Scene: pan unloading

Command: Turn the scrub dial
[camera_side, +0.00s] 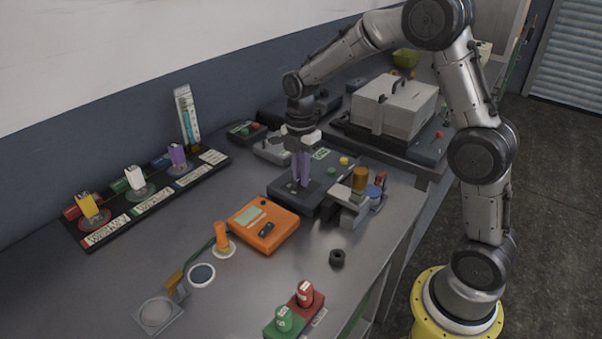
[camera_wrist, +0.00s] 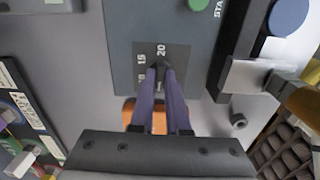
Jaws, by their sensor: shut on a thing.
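My gripper (camera_side: 302,184) points straight down over a dark control box (camera_side: 280,192) near the middle of the bench. In the wrist view, its purple fingers (camera_wrist: 161,72) are close together on the small dark scrub dial (camera_wrist: 161,64). The dial sits on a dark scale plate (camera_wrist: 181,60) with printed numbers, "20" and "15" being readable. The fingers cover most of the dial, so its pointer and exact setting are hidden. In the side view the dial is hidden by the fingertips.
A green button (camera_wrist: 198,4) sits beside the scale. An orange device (camera_side: 262,226) stands in front of the box. A metal fixture (camera_side: 348,203) stands close on the right. A black ring (camera_side: 337,257) lies on the bench.

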